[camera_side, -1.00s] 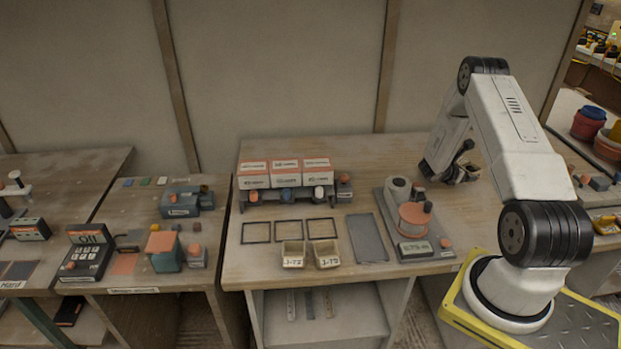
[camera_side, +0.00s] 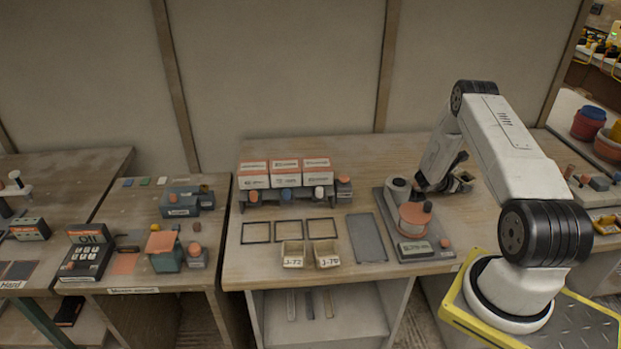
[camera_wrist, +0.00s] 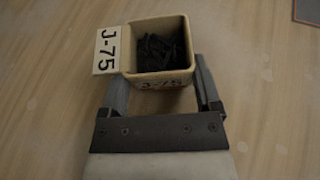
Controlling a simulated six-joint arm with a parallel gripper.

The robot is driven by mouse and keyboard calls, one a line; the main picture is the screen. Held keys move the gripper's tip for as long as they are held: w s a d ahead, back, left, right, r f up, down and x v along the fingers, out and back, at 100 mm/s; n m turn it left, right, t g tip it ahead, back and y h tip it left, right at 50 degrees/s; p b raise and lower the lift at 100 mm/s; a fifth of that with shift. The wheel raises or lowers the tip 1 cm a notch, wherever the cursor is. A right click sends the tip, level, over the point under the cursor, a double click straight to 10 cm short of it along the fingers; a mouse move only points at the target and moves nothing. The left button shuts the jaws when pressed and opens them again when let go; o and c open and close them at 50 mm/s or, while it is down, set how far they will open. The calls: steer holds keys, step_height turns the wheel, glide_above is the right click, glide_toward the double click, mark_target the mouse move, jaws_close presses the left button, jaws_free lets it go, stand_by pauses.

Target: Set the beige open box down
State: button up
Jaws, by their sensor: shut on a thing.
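The beige open box (camera_wrist: 162,78) with a "J-75" label and dark pieces inside is between the two fingers of my gripper (camera_wrist: 162,92), which is shut on it. The box looks upright over the wooden table in the wrist view. In the side view my gripper (camera_side: 458,183) is low over the table, right of the scale-like device, and the arm partly hides the box. Whether the box's base touches the table I cannot tell.
Two similar beige boxes (camera_side: 292,257) (camera_side: 327,258) stand near the table's front, below several black outlines (camera_side: 289,231). A grey mat (camera_side: 367,237) lies beside a device with an orange reel (camera_side: 414,217). Orange-and-white cartons (camera_side: 286,172) stand behind. Bare wood surrounds the box in the wrist view.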

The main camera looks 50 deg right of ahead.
steer(key=shift+f, duration=0.15)
steer(key=o, duration=1.1)
steer(key=shift+o, duration=0.2)
steer(key=v, duration=0.5)
steer(key=shift+w+r, duration=0.1)
steer(key=shift+r, duration=0.35)
step_height(320, 180, up, 4)
steer(key=shift+r, duration=1.15)
